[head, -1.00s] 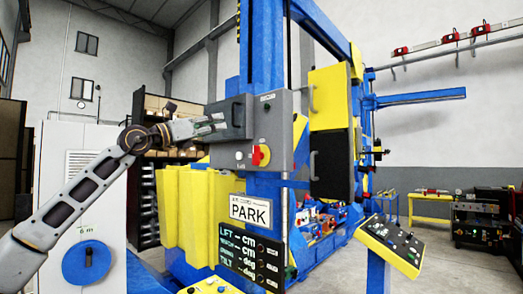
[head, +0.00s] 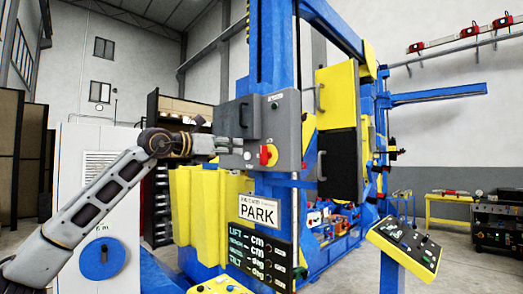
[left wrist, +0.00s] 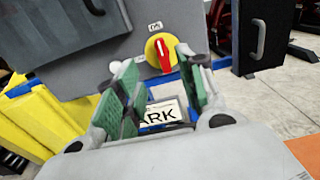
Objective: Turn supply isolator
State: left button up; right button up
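The supply isolator (head: 268,155) is a red rotary handle on a yellow round plate, on the lower front of a grey box. It also shows in the left wrist view (left wrist: 163,55), its red handle close to upright and slightly tilted. My left gripper (head: 228,145) is just left of the isolator in the head view. In the left wrist view the left gripper (left wrist: 158,65) has its green-padded fingers apart with nothing between them. The isolator shows just beyond the fingertips, apart from them as far as I can tell. My right gripper is not in view.
The grey box (head: 288,122) has a dark handle door (head: 240,118) at its left. A PARK sign (head: 259,211) and a readout panel (head: 262,256) are below. A yellow and black cabinet (head: 337,130) stands to the right, a sloped control panel (head: 403,242) lower right.

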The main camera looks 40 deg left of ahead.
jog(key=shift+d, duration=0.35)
pick_arm(q)
jog(key=p, duration=0.3)
send_near(261, 149)
jog(key=w, duration=0.4)
jog(key=w+p, duration=0.2)
jog(key=w, duration=0.1)
jog(key=shift+w+d+r, duration=0.25)
jog(key=shift+w+d, duration=0.1)
jog(key=shift+w, duration=0.05)
jog(key=shift+w+p, duration=0.45)
jog(key=shift+w, duration=0.25)
jog(key=shift+w+d+f, duration=0.1)
jog(key=shift+w, duration=0.4)
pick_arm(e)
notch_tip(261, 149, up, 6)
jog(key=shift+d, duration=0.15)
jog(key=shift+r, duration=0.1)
